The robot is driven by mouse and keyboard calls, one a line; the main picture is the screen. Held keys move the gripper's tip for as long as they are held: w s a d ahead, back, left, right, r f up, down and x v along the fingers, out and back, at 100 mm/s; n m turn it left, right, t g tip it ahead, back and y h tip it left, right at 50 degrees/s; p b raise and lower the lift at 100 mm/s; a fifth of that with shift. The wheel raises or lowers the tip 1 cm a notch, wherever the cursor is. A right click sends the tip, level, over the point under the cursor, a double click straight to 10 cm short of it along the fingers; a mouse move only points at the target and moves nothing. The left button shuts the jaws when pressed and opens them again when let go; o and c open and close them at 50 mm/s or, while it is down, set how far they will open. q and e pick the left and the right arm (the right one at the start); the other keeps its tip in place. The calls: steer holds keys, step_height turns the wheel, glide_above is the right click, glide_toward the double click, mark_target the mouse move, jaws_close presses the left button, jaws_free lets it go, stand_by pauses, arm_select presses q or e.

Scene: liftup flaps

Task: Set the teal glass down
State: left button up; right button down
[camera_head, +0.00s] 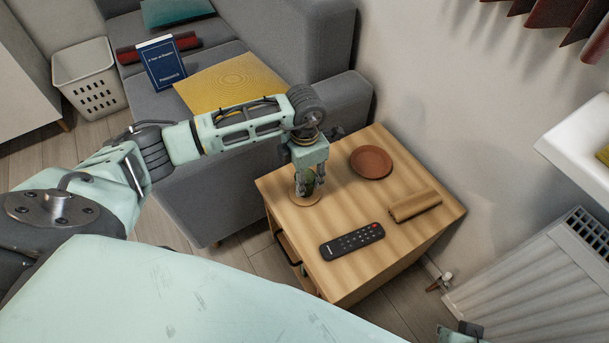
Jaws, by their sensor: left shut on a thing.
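My left gripper (309,184) points down over the near left part of the wooden side table (330,216). It is shut on the teal glass (309,181), which shows only as a small dark green piece between the fingers. The fingers hide most of the glass. A round, tan coaster (301,201) lies on the table right under the gripper. I cannot tell whether the glass touches the coaster.
A black remote (352,240), a folded brown cloth (414,205) and a round terracotta plate (371,162) lie on the table. A grey sofa (205,200) stands to the left, a wall and white radiator (540,285) to the right. Free tabletop lies between plate and remote.

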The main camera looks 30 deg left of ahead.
arm_select(q)
steer(key=shift+f, duration=0.1)
arm_select(e)
steer(key=shift+r, duration=0.2)
arm_select(q)
steer(key=o, duration=1.2)
arm_select(e)
steer(key=shift+r, duration=0.15)
arm_select(q)
step_height(320, 180, up, 12)
steer(key=shift+r+p, duration=0.15)
steer(key=shift+p, duration=0.85)
arm_select(e)
step_height(320, 180, down, 8)
steer(key=shift+a, duration=0.1)
